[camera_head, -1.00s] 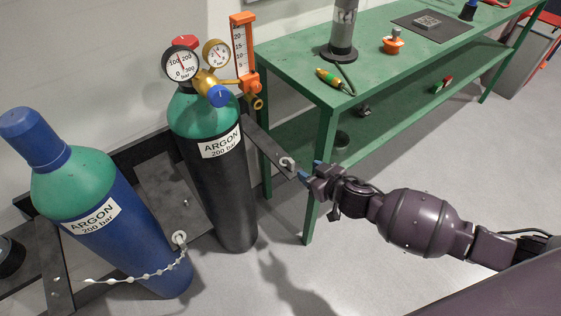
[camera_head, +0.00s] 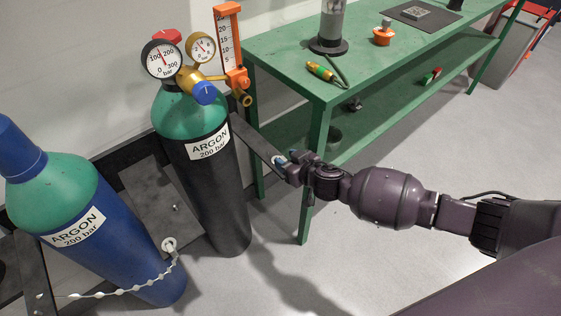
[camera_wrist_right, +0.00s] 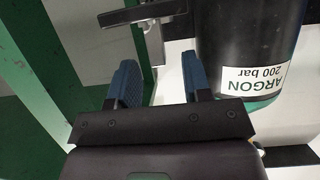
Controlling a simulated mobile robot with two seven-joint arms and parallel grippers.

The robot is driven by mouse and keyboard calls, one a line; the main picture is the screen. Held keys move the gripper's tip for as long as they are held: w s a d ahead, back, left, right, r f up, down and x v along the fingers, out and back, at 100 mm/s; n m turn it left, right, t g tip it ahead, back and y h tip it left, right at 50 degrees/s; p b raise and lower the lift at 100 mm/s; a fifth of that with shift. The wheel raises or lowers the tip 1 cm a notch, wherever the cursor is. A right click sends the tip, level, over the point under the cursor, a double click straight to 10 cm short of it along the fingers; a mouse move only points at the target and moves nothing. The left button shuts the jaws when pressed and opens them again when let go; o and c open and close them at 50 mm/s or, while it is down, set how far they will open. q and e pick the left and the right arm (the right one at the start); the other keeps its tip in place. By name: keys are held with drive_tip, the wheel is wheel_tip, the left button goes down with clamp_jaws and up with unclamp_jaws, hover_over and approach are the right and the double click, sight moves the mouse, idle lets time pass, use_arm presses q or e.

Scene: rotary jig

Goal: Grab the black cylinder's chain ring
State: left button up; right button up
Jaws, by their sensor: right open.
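The black cylinder (camera_head: 215,185) stands upright in the rack, with a green shoulder and a white ARGON label. It also shows at the upper right in the right wrist view (camera_wrist_right: 240,30). A small pale chain ring (camera_head: 278,159) sits at the end of the dark rack bar, right of this cylinder. In the right wrist view a small metal fitting (camera_wrist_right: 149,25) shows on the bar beyond the fingers. My right gripper (camera_head: 287,164) is open, its blue fingertips close to the ring. Between the fingers (camera_wrist_right: 158,62) nothing is clearly held. My left gripper is out of view.
A blue argon cylinder (camera_head: 110,235) stands at the left, with a pale chain (camera_head: 125,290) across its front. Gauges (camera_head: 163,60) and a regulator top the black cylinder. A green table (camera_head: 290,70) stands behind my right arm, its leg close to the gripper.

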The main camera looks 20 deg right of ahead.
drive_tip(key=shift+f+x, duration=0.2)
drive_tip(key=shift+x, duration=0.85)
drive_tip(key=shift+w+b, duration=0.3)
drive_tip(key=shift+w, duration=0.05)
drive_tip(key=shift+c, duration=0.2)
drive_tip(key=shift+a, duration=0.1)
clamp_jaws()
